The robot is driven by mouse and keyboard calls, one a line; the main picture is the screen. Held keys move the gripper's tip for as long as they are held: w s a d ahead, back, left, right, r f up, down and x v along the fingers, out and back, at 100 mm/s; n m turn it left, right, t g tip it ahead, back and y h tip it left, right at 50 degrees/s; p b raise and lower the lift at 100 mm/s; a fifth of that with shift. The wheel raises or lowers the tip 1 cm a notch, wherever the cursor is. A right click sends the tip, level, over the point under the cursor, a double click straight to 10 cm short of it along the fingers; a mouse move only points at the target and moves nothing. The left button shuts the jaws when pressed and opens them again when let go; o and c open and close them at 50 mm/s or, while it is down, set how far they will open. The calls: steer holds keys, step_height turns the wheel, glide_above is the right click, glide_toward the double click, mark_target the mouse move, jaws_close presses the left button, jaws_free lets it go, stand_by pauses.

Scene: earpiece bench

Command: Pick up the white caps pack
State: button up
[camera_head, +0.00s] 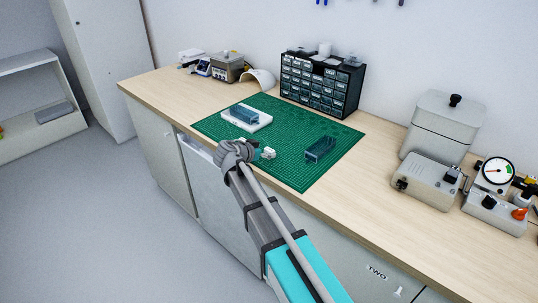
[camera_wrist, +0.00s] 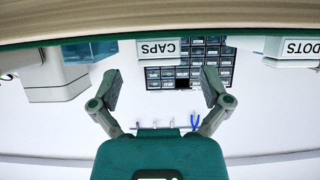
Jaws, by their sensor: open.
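The white caps pack shows in the wrist view as a white face (camera_wrist: 163,48) with the word CAPS upside down. The pack lies ahead, about centred between the fingers in that picture. I cannot tell the remaining gap. My wrist hides part of the mat near the pack.
A DOTS-labelled white face (camera_wrist: 296,48) is in the wrist view. A drawer cabinet (camera_head: 320,84) stands behind. Instruments (camera_head: 426,182) stand right.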

steer(key=shift+b+x, duration=0.45)
steer(key=shift+x, duration=1)
steer(key=c, duration=0.9)
